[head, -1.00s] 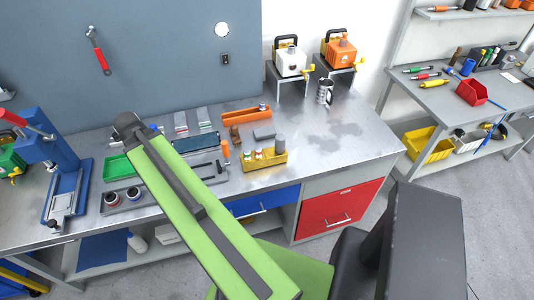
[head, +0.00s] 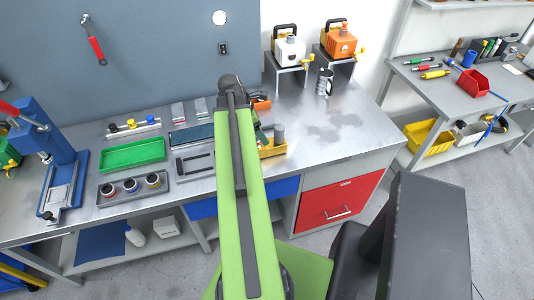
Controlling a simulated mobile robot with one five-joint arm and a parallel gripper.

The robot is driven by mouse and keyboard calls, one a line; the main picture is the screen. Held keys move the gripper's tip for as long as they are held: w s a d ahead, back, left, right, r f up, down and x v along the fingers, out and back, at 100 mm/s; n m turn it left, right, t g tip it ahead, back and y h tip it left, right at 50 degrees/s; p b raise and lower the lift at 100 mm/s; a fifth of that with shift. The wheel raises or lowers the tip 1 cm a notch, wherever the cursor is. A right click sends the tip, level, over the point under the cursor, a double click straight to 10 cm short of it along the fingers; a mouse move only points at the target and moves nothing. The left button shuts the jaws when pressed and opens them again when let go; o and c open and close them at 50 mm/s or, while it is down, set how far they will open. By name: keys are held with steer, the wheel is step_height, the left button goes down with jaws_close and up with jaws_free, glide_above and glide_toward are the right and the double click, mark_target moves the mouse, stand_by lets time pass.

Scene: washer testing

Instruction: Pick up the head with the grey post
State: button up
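A grey upright cylinder (head: 279,134), which looks like the grey post, stands at the right end of a yellow block (head: 273,151) on the steel workbench. My green arm link crosses in front of the block's left part and hides what is there. I cannot tell whether the post belongs to a separate head. The link's dark far joint (head: 230,84) is above the back of the bench. My gripper does not show; it is hidden beyond or behind the arm.
A green tray (head: 133,154) and a grey tray with several round cups (head: 103,200) lie left of my arm. A blue press (head: 58,150) stands at far left. White (head: 290,50) and orange (head: 341,42) machines stand at the back.

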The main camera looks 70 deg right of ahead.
mark_target(270, 146)
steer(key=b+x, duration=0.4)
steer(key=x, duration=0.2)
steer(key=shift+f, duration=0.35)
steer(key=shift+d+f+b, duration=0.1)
steer(key=shift+b, duration=0.25)
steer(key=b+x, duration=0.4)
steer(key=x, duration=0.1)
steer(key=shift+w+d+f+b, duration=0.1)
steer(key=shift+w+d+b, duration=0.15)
steer(key=shift+b, duration=0.15)
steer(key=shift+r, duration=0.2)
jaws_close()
